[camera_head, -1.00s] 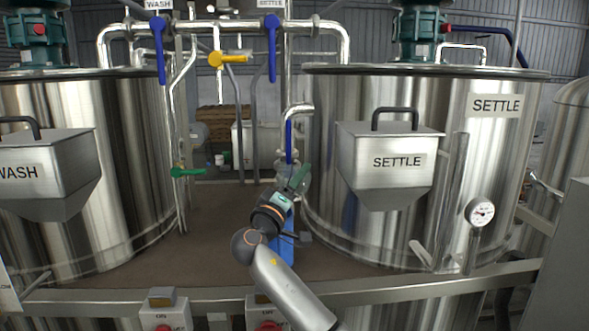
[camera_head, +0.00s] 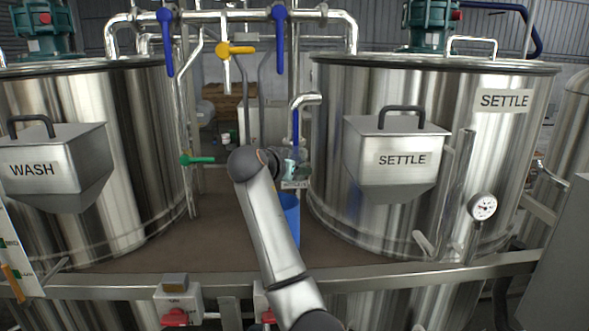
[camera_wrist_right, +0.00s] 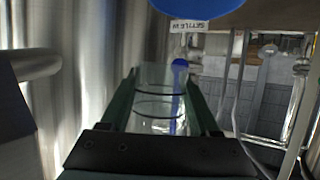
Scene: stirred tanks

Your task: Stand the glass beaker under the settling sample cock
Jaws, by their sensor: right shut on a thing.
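The glass beaker (camera_wrist_right: 158,100) is clear with dark rings and lies between the two green fingers of my right gripper (camera_wrist_right: 160,105) in the right wrist view. The gripper is shut on it. In the head view the right gripper (camera_head: 290,166) is largely hidden behind my wrist, left of the settle tank (camera_head: 330,190), and the beaker is hard to make out. It is held above the deck, near a small label plate (camera_head: 294,184). I cannot tell for sure which fitting is the settling sample cock. My left gripper is not in view.
A blue container (camera_head: 290,217) stands below the gripper. A bent steel pipe (camera_head: 306,99) with a blue handle is just above. The wash tank (camera_head: 125,160) is at the left, with a green-handled valve (camera_head: 197,160) between. The brown deck (camera_head: 215,235) is mostly clear.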

